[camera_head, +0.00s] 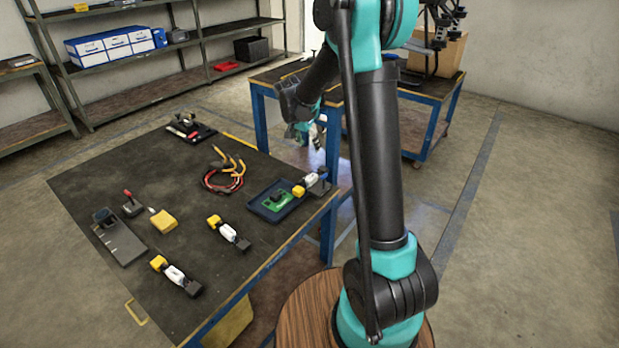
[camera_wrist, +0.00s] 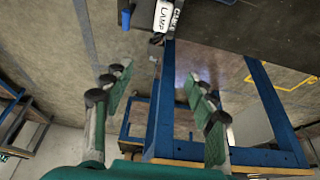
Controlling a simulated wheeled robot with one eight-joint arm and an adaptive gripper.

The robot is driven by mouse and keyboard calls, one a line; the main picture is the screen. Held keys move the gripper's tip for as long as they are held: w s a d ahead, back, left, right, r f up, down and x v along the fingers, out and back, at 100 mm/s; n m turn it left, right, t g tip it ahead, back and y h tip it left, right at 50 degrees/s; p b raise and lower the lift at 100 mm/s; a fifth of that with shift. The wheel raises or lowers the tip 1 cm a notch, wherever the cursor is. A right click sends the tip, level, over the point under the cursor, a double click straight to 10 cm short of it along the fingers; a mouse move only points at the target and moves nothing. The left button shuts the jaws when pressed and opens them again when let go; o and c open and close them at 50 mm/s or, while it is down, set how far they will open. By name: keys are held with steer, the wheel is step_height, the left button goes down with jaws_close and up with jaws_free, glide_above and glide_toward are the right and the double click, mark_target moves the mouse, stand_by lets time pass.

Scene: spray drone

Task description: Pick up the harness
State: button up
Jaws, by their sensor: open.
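The harness (camera_head: 216,184) is a loose coil of red and black wire with yellow-orange ends. It lies on the dark tabletop (camera_head: 135,180) of the near workbench, left of my arm in the head view. My gripper (camera_head: 317,138) hangs beyond the right edge of that bench, to the right of the harness and well apart from it. In the wrist view my gripper (camera_wrist: 160,88) has its two fingers spread with nothing between them. The harness does not show in the wrist view.
A blue tray (camera_head: 258,208) with a green board and a white part labelled LAMP (camera_wrist: 164,15) lie near the bench's right edge. Two similar white parts (camera_head: 228,231) (camera_head: 174,274), a yellow block (camera_head: 163,221) and a grey plate (camera_head: 122,242) lie nearer. A second bench (camera_head: 440,92) stands behind.

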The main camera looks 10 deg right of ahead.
glide_above(320, 171)
steer(key=s+a, duration=0.1)
steer(key=a, duration=0.1)
steer(key=f, duration=1)
steer(key=shift+s+a+f, duration=0.2)
steer(key=shift+s+d+x, duration=0.1)
steer(key=shift+s+x, duration=0.05)
steer(key=shift+x, duration=1.3)
steer(key=shift+s+d+x, duration=0.1)
steer(key=shift+s+x, duration=0.05)
steer(key=shift+x, duration=1.25)
jaws_close()
